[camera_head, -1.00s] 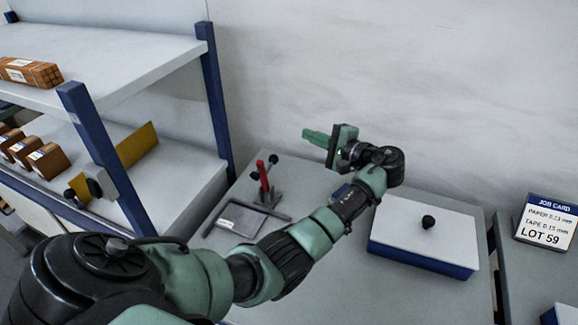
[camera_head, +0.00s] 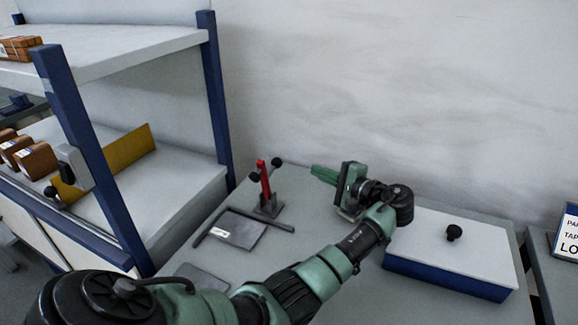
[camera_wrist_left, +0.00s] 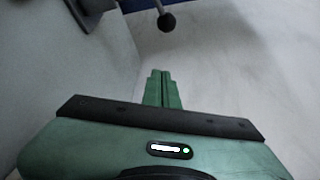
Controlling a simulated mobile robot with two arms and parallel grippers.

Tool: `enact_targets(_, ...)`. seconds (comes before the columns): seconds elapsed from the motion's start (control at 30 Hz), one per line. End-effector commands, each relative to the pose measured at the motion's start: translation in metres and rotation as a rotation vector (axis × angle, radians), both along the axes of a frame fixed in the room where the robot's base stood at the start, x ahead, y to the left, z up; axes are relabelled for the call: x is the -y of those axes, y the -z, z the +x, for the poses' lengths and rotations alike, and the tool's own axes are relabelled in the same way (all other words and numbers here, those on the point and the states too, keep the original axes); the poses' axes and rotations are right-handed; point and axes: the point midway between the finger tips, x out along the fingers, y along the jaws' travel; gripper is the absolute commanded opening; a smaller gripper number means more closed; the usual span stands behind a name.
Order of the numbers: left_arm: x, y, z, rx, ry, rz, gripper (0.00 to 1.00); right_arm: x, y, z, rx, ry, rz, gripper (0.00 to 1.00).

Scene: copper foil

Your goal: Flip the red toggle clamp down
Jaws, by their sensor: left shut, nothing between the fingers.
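The red toggle clamp (camera_head: 265,180) stands on the grey bench, its red handle upright on a dark base. Black knobs show beside the handle. My left gripper (camera_head: 314,171) is to the right of the clamp, pointing left toward it, with a gap between them. Its green fingers are together and empty; they also show in the left wrist view (camera_wrist_left: 163,87). A black ball knob on a rod (camera_wrist_left: 167,22) shows beyond the fingertips there; I cannot tell what it belongs to. My right gripper is not in view.
A flat dark plate (camera_head: 238,229) lies in front of the clamp. A white-topped blue box (camera_head: 450,262) is at the right of the bench. A shelf with blue posts (camera_head: 216,100) stands at the left. A wall (camera_head: 400,90) is behind.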

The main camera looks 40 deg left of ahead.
Motion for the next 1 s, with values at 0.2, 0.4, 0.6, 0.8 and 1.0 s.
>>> enact_targets(0.2,-0.013,0.001,0.001,-0.001,-0.001,0.002,0.0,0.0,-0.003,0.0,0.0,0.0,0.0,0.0)
enact_targets(0.4,-0.051,0.006,0.005,-0.002,-0.003,0.003,0.0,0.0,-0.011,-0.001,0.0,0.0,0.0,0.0)
enact_targets(0.6,-0.09,0.013,0.009,-0.003,-0.003,0.002,0.0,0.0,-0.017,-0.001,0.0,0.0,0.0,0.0)
enact_targets(0.8,-0.095,0.006,-0.006,-0.001,0.001,0.0,0.0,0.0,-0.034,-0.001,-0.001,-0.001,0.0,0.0)
enact_targets(1.0,-0.092,0.002,-0.022,-0.002,0.001,0.0,0.0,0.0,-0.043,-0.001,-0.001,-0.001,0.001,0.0)
